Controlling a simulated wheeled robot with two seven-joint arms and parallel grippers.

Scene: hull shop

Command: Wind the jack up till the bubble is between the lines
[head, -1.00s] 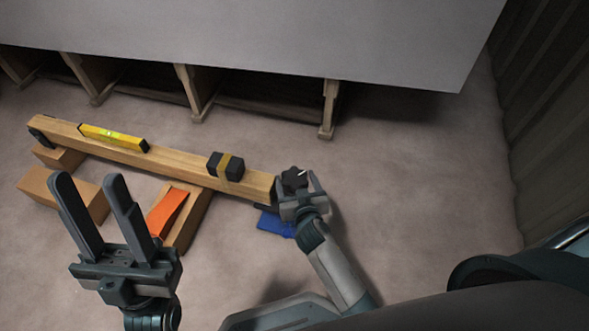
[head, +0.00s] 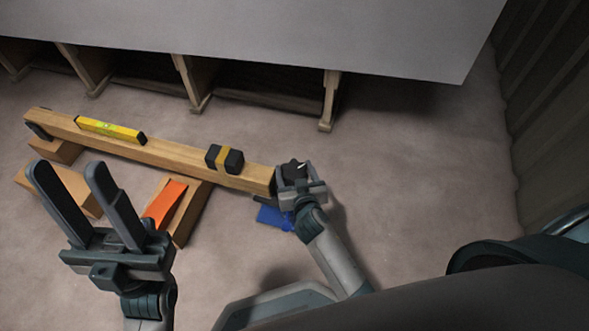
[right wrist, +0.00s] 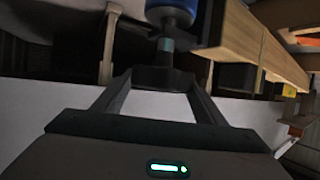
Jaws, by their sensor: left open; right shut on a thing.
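A yellow spirit level (head: 112,131) lies on the long wooden beam (head: 175,155); its bubble is too small to read. The blue jack (head: 275,217) stands at the beam's right end, mostly hidden by the beam and my right arm. My right gripper (head: 293,172) is shut on the jack's dark knob (head: 294,168), which carries a white mark. In the right wrist view the knob (right wrist: 157,76) sits between the fingers, with the blue jack body (right wrist: 172,10) beyond it. My left gripper (head: 67,170) is open and empty, in front of the beam's left part.
An orange wedge (head: 165,203) lies on a wooden block (head: 190,214) under the beam. More blocks (head: 62,188) are at the left. Wooden supports (head: 328,100) stand behind under a grey hull. Floor to the right is clear.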

